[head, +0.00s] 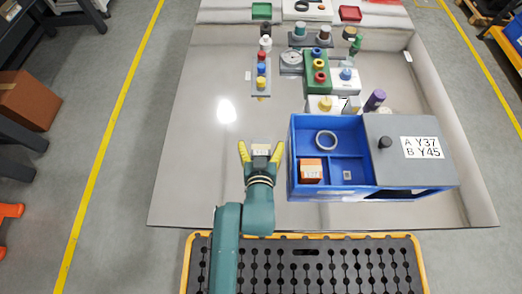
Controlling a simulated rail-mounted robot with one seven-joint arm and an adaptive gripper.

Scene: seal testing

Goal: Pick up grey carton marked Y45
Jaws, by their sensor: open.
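My gripper (260,146) is open, with its yellow fingers spread to the left and right. A small light grey carton (261,150) shows between the fingers; its marking is too small to read. I cannot tell whether either finger touches it or how high the gripper is above the table. The blue box (340,123) stands to the right of the gripper. The grey lid (385,165) on its right part carries a white label (422,147) reading A Y37 and B Y45.
An orange carton (310,170), a grey ring (326,140) and a small grey piece (347,175) lie in the box. Behind stand a bottle rack (261,72), a gauge (291,60) and a green block (317,90). The table (205,160) is clear on the left.

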